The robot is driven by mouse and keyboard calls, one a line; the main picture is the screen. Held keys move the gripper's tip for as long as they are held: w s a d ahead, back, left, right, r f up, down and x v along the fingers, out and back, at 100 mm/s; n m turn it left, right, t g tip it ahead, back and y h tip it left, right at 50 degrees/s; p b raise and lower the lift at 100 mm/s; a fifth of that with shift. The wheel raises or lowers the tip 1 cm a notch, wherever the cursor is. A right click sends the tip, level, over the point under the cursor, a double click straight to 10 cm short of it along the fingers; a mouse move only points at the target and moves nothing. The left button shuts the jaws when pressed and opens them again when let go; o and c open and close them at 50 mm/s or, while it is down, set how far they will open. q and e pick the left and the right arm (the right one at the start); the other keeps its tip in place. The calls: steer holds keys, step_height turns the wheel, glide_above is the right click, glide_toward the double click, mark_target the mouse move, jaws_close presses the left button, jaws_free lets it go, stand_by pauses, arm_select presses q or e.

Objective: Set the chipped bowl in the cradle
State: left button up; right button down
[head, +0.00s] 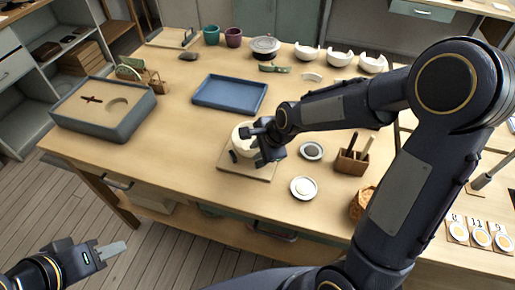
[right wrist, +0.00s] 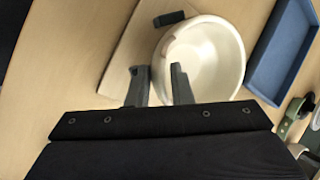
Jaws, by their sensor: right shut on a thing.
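A cream-white bowl (head: 241,136) is in my right gripper (head: 268,146) over the wooden cradle board (head: 262,174) at the table's front middle. In the right wrist view, the bowl (right wrist: 215,62) is upright, its near rim between the two fingers (right wrist: 159,88). The bowl overlaps the board (right wrist: 125,60) there and lies beside a dark pad on it. I cannot tell whether the bowl rests on the board or hangs just above it.
A blue tray (head: 230,93) lies behind the cradle. A grey box (head: 103,119) stands at the left. Small dishes (head: 303,188) and a wooden tool holder (head: 351,161) are to the right. Several white bowls (head: 340,58) line the back. The front left table area is clear.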

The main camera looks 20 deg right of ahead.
steer(key=shift+f+b, duration=0.3)
steer(key=shift+f, duration=0.15)
stand_by(0.4)
steer(key=shift+r, duration=0.2)
stand_by(0.5)
steer(key=shift+r+p, duration=2.2)
steer(key=shift+f, duration=0.1)
steer(key=shift+f+b, duration=0.55)
steer(key=shift+f, duration=0.1)
steer(key=shift+f+b, duration=0.9)
steer(key=shift+f, duration=0.7)
stand_by(1.7)
